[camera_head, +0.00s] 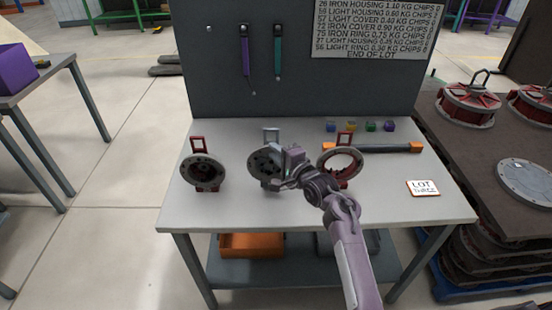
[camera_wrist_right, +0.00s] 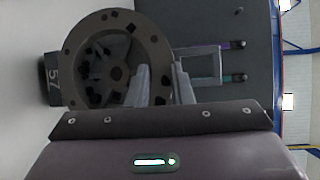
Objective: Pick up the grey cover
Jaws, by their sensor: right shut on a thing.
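The grey cover (camera_head: 262,163) is a round grey disc with several dark holes, upright at the middle of the workbench. In the right wrist view the cover (camera_wrist_right: 75,50) fills the upper left, with a dark block marked 57 (camera_wrist_right: 53,82) beside it. My right gripper (camera_head: 283,174) is at the cover's right edge. In the right wrist view its fingers (camera_wrist_right: 160,85) are shut on the cover's rim, hiding part of it. I cannot tell whether the cover is clear of its grey stand (camera_head: 271,136). My left gripper is not in view.
A dark ring part (camera_head: 203,174) stands left of the cover, and a red-backed ring (camera_head: 340,162) stands close on the right. Small coloured cubes (camera_head: 370,127), an orange-ended bar (camera_head: 385,148) and a lot card (camera_head: 423,188) lie to the right. The bench front (camera_head: 300,215) is clear.

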